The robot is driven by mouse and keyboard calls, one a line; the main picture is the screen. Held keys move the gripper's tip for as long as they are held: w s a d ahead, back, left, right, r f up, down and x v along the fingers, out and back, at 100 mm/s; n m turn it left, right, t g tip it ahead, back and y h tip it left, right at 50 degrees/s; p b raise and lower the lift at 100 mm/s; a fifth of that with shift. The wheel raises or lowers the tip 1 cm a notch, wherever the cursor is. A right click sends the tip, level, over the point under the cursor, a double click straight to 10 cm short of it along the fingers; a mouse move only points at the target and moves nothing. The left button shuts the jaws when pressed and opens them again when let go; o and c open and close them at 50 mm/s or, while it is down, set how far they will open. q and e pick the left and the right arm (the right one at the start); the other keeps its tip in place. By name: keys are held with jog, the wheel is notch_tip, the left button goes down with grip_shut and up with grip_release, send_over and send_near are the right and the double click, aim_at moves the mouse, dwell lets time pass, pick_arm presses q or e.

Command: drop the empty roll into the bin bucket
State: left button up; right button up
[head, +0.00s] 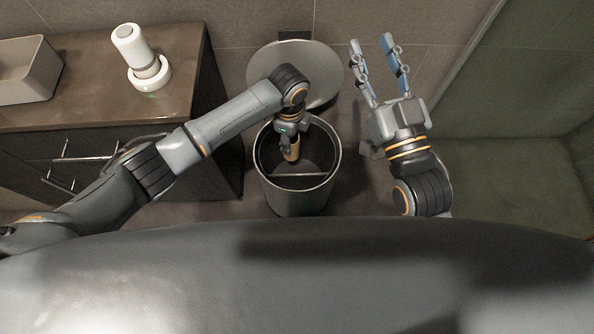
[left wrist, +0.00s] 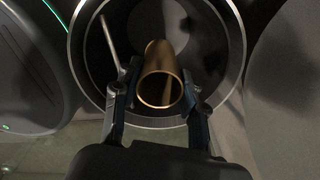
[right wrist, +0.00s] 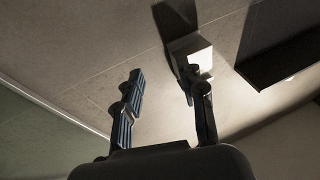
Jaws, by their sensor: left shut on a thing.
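The empty roll (head: 292,152) is a brown cardboard tube. In the left wrist view the roll (left wrist: 160,85) points into the bin, its open near end facing the camera. My left gripper (head: 290,143) is shut on the roll and holds it at the mouth of the bin; the fingers also show in the left wrist view (left wrist: 160,98), one on each side of the tube. The bin bucket (head: 300,200) is a round grey metal can with its lid (head: 322,72) open behind it. My right gripper (head: 383,72) is open and empty, to the right of the bin.
A brown vanity counter (head: 95,75) stands at the left, with a white cylindrical dispenser (head: 130,45) and a beige box-like basin (head: 28,72) on it. A glass partition (head: 470,60) is at the right. The floor right of the bin looks clear.

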pick_arm(q)
jog(key=shift+f+b, duration=0.8)
jog(key=shift+f, duration=0.05)
pick_arm(e)
jog(key=s+r+t+y, duration=0.1)
jog(key=s+r+t, duration=0.3)
jog(key=r, duration=0.3)
jog(key=shift+t+y, duration=0.4)
jog(key=shift+t, duration=0.2)
pick_arm(q)
jog(key=o, duration=0.8)
